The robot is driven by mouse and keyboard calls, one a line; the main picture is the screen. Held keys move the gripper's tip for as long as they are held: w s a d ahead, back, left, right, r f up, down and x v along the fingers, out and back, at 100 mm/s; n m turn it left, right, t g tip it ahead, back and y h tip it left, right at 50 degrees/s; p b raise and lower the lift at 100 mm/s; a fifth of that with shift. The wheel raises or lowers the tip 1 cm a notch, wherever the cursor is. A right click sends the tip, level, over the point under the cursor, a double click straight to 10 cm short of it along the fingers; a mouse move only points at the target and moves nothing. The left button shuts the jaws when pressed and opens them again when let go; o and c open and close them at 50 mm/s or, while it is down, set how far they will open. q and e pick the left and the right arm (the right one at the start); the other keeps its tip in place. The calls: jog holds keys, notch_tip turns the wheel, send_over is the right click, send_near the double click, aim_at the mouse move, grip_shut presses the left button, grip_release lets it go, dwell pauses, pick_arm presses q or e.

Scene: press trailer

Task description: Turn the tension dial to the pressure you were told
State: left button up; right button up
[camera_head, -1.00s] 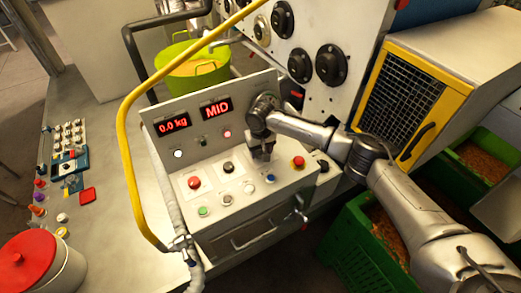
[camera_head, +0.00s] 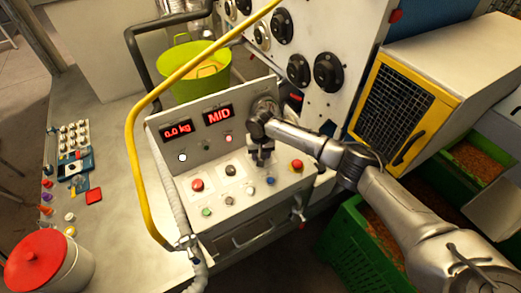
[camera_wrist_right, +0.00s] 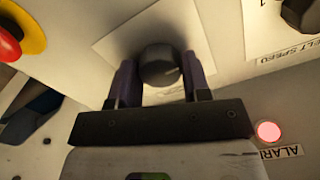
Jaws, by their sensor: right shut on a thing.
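The sloped control panel (camera_head: 245,190) stands in the middle of the head view. Its red displays read 0.0 kg (camera_head: 177,132) and MID (camera_head: 218,115). My right gripper (camera_head: 261,158) reaches down to the panel between a black knob and the red emergency button. In the right wrist view my gripper (camera_wrist_right: 158,85) is shut on a dark round dial (camera_wrist_right: 159,64), one finger on each side. The dial's label is mostly hidden, so I cannot read its setting. My left gripper is not in view.
A red-and-yellow emergency button (camera_head: 296,165) and the belt speed knob (camera_head: 231,170) flank the gripper. A lit alarm lamp (camera_wrist_right: 268,131) is close by. A yellow rail (camera_head: 134,150) curves left of the panel. Green crates (camera_head: 350,250) stand at right.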

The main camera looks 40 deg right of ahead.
jog(key=o, duration=0.9)
jog(key=shift+r, duration=0.15)
jog(key=shift+r, duration=0.3)
notch_tip(320, 180, up, 13)
jog(key=shift+b, duration=0.35)
